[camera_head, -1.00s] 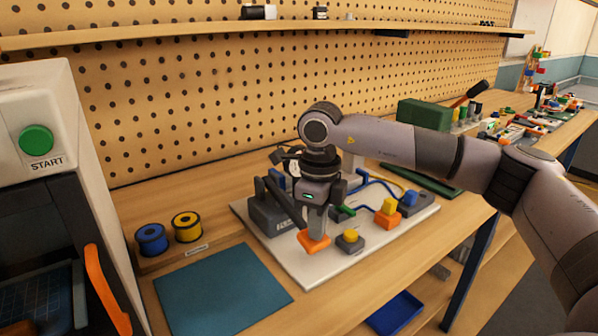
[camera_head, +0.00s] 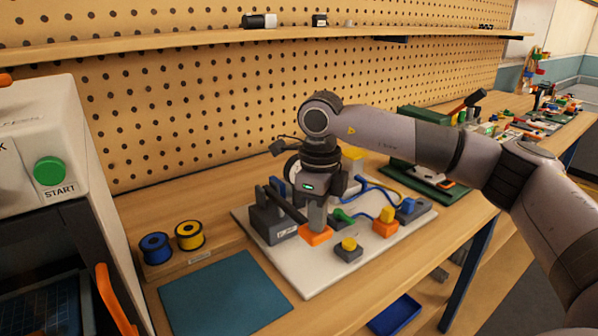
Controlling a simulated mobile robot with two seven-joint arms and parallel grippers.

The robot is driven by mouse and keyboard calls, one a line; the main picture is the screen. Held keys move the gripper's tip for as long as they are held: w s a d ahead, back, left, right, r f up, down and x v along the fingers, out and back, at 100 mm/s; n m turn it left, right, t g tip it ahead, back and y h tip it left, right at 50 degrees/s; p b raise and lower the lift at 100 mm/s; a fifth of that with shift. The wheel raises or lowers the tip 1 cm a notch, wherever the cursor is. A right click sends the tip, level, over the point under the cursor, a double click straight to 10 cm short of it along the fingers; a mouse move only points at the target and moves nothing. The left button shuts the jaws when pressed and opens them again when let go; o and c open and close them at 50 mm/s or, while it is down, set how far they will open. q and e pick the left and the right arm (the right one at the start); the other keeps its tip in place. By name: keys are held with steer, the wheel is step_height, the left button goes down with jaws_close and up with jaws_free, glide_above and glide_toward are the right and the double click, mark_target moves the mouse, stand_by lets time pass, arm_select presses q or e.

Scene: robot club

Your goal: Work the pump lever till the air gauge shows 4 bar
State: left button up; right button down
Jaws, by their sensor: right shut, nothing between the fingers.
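The pump (camera_head: 268,226) is a dark grey block at the left of a pale board (camera_head: 306,279). Its dark lever (camera_head: 285,207) slopes down to the right towards an orange end (camera_head: 315,236). My right gripper (camera_head: 317,228) points down with its fingers shut and empty, and its tips are on or just above the orange end; contact is not clear. A round gauge (camera_head: 292,167) shows partly behind my right gripper; its reading cannot be seen. My left gripper is not in view.
A grey block with a yellow knob (camera_head: 349,244) stands in front. An orange block (camera_head: 385,226) and blue tubing lie to the right. Two spools (camera_head: 155,247) and a teal mat (camera_head: 225,294) are left. A white machine (camera_head: 40,150) stands far left.

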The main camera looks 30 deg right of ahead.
steer(key=shift+f+b, duration=0.35)
steer(key=shift+b, duration=0.05)
stand_by(0.5)
steer(key=shift+f, duration=0.35)
steer(key=shift+f+b, duration=0.3)
steer(key=shift+b, duration=0.1)
steer(key=shift+f, duration=0.35)
steer(key=shift+f+b, duration=0.25)
steer(key=shift+b, duration=0.2)
steer(key=shift+f, duration=0.4)
steer(key=shift+b, duration=0.3)
